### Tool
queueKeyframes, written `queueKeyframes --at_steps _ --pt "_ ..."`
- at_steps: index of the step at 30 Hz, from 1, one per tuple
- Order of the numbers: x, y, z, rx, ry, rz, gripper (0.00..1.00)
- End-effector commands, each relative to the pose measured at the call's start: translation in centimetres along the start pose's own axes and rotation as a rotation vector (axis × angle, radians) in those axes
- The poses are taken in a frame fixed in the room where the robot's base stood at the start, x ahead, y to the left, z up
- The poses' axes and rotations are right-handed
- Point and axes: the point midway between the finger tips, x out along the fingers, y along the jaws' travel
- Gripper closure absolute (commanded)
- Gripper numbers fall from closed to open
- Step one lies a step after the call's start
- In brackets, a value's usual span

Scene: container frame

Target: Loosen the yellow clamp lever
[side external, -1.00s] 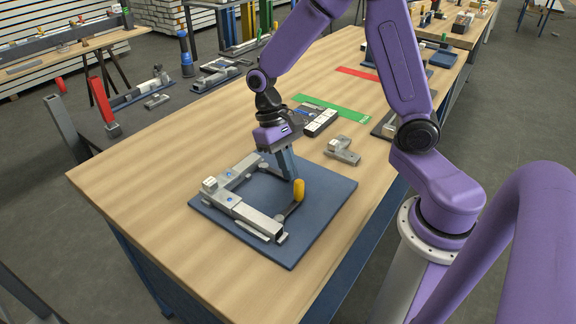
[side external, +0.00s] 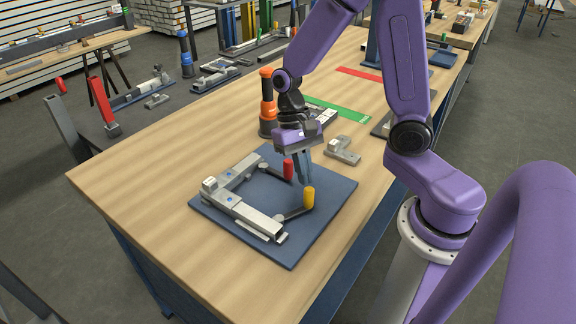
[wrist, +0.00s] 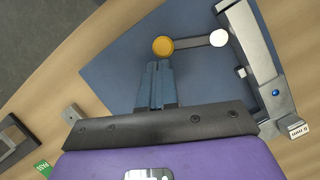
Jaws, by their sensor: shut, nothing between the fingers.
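The yellow clamp lever (side external: 309,198) has an upright yellow grip on a dark arm at the front right of the metal frame (side external: 240,207). In the wrist view the yellow grip (wrist: 163,46) shows as a round top just beyond my fingertips, its arm running right to a pale round pivot. My gripper (side external: 304,182) points down just behind the yellow grip, fingers together and empty. In the wrist view the fingers (wrist: 156,66) lie close to the grip; I cannot tell if they touch it. A red grip (side external: 288,170) stands left of my fingers.
The frame lies on a dark blue board (side external: 300,241). A loose grey bracket (side external: 343,150) lies just behind the board. An orange and black tool (side external: 267,103) stands behind my gripper. A green strip (side external: 338,108) lies further back. The table's front left is bare.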

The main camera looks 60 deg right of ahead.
Motion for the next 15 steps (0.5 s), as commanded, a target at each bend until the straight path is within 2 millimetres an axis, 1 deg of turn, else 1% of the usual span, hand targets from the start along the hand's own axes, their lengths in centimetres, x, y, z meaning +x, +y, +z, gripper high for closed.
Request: queueKeyframes --at_steps 3,11,15 --pt "0.4 0.4 1.0 -0.002 -0.002 0.001 1.0" --pt "1.1 0.7 2.9 -0.003 -0.001 0.002 1.0" --pt "1.4 0.8 3.5 0.134 -0.001 -0.053 1.0"
